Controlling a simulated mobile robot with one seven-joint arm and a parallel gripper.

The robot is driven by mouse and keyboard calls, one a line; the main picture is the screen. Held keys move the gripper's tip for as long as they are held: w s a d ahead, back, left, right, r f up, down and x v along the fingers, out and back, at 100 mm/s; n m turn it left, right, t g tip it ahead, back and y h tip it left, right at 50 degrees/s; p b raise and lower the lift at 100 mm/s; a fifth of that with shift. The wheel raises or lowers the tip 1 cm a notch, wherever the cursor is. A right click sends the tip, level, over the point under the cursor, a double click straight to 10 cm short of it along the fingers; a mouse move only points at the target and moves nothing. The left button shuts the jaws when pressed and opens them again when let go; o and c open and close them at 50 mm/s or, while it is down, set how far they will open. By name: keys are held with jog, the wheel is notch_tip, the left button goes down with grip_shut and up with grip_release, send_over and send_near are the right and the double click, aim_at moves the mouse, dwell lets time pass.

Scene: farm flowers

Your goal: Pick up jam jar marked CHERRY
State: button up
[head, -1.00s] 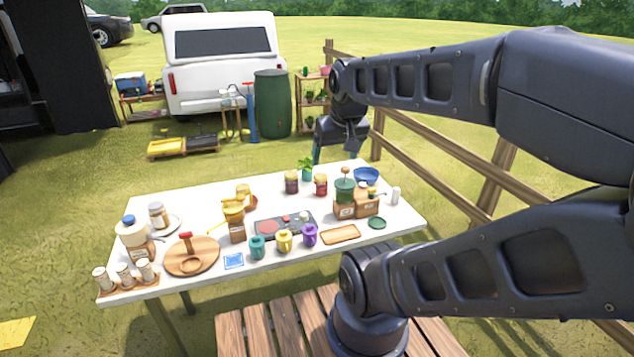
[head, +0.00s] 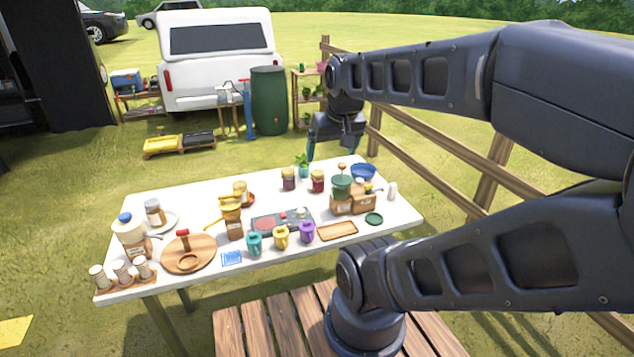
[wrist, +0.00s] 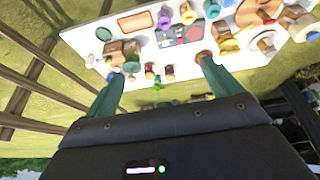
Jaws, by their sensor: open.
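Two lidded jam jars stand near the back edge of the white table: a red one (head: 317,181) and a dark purple one (head: 288,179). Their labels are too small to read, so I cannot tell which says CHERRY. In the wrist view the red jar (wrist: 149,71) and the dark jar (wrist: 169,72) appear between my fingers, farther off. My gripper (head: 334,153) is open and empty, above and behind the table's back edge, apart from both jars. Its green fingers also show in the wrist view (wrist: 161,72).
A potted plant (head: 303,165) stands behind and between the jars. A green-topped grinder (head: 342,187), wooden boxes (head: 363,203) and a blue bowl (head: 363,172) crowd the right. Mugs (head: 281,237) line the front. A wooden fence (head: 440,145) stands right of the table.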

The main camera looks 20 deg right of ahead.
jog(key=m+t+h, duration=0.1)
jog(key=m+h, duration=0.2)
jog(key=m, duration=0.2)
send_over(318, 179)
jog(key=s+a, duration=0.1)
jog(key=s, duration=0.1)
jog(key=f, duration=3)
jog(key=shift+a+f, duration=0.1)
jog(key=shift+a, duration=0.1)
jog(key=shift+t+y, duration=0.3)
jog(key=shift+x, duration=5.05)
jog(key=shift+s+d, duration=0.1)
jog(key=shift+s, duration=0.15)
jog(key=shift+c, duration=0.2)
